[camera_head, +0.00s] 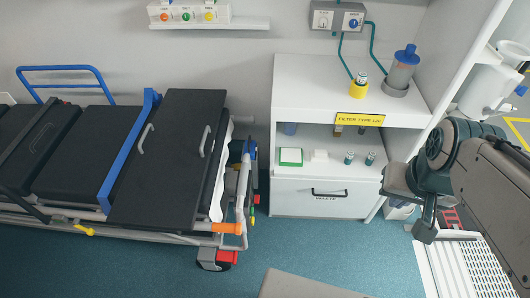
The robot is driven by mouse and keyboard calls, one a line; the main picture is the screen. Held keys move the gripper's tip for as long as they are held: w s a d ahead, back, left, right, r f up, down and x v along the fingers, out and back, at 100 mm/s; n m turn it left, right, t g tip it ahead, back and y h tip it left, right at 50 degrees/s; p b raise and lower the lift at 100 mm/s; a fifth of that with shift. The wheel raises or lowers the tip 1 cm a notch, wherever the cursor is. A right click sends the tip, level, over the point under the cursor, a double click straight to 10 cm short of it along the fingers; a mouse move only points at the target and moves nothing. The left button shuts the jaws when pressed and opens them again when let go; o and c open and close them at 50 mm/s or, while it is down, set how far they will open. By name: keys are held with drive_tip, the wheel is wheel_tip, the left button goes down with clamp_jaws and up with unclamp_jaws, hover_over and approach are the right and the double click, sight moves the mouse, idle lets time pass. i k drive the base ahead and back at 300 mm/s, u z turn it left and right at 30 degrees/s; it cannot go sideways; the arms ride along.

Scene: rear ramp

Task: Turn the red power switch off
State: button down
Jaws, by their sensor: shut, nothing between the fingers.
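My gripper (425,232) hangs at the right, in front of the cabinet's right side, with its fingers pointing down. It looks shut and holds nothing. A small red part on a dark piece (452,219) shows just right of the fingers, low by the white ribbed panel. It is partly hidden by my arm, and I cannot tell whether it is the red power switch or which way it is set. No other clearly red switch shows.
A stretcher (160,160) with black pads fills the left. A white cabinet (300,85) stands in the middle, with bottles, a waste drawer (325,198) and a jar (401,70). Wall outlets (187,13) have coloured knobs.

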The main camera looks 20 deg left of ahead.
sight(256, 198)
drive_tip(key=z, duration=0.3)
drive_tip(key=i, duration=0.4)
drive_tip(key=u, duration=3.1)
drive_tip(key=i, duration=0.4)
drive_tip(key=z, duration=1.2)
